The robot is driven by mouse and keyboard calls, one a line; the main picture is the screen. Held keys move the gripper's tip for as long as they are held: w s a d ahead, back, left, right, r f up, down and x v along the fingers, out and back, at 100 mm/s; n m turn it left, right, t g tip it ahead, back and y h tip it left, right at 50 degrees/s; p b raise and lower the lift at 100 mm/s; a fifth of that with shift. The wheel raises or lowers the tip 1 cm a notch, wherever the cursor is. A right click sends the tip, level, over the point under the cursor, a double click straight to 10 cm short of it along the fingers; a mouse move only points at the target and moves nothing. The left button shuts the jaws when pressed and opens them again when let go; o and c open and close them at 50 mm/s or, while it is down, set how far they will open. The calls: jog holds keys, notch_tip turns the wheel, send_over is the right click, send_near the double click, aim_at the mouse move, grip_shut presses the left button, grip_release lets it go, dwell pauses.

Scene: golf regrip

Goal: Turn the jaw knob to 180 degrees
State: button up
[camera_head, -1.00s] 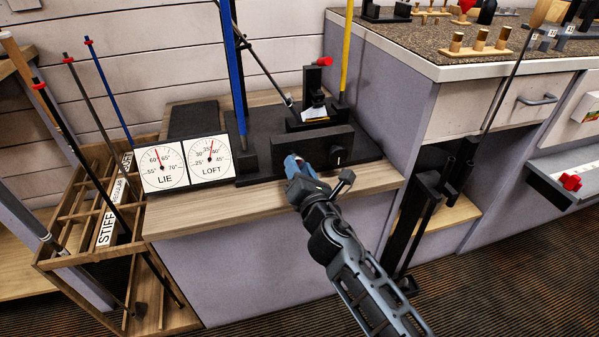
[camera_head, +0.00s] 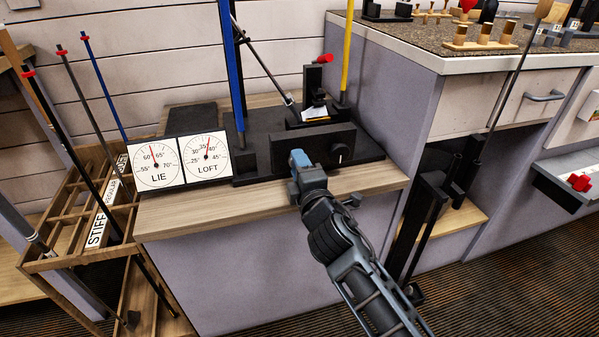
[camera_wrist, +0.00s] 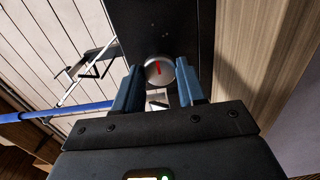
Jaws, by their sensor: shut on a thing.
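A round silver knob (camera_wrist: 154,71) with a red pointer line sits on the dark front panel (camera_wrist: 157,22), between my two blue fingertips in the wrist view. My gripper (camera_wrist: 158,84) is shut on this knob. In the head view my gripper (camera_head: 299,158) is at the left part of the black front panel (camera_head: 320,146) and hides the knob. A second, dark knob (camera_head: 341,153) with a white mark is on the same panel, to the right of my gripper and apart from it.
LIE (camera_head: 157,164) and LOFT (camera_head: 207,157) dials stand left of the panel. A blue post (camera_head: 233,70) and a yellow post (camera_head: 346,45) rise behind. The wooden bench edge (camera_head: 230,212) is below my gripper. A club rack (camera_head: 60,263) stands at left.

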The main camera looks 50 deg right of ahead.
jog(key=m+b, duration=0.1)
jog(key=m, duration=0.1)
jog(key=m+b, duration=0.1)
jog(key=m, duration=0.1)
jog(key=shift+f+m, duration=0.2)
jog(key=shift+m, duration=0.1)
jog(key=m+b, duration=0.3)
jog(key=m, duration=0.1)
jog(key=shift+m, duration=0.3)
jog(key=m+b, duration=0.3)
jog(key=m, duration=0.2)
jog(key=shift+m+b, duration=0.9)
jog(key=shift+m, duration=0.9)
jog(key=shift+r, duration=0.1)
jog(key=o, duration=1.1)
jog(key=shift+c, duration=0.2)
jog(key=p+v, duration=0.1)
jog(key=v, duration=0.6)
jog(key=shift+s+a, duration=0.25)
jog(key=shift+s, duration=0.1)
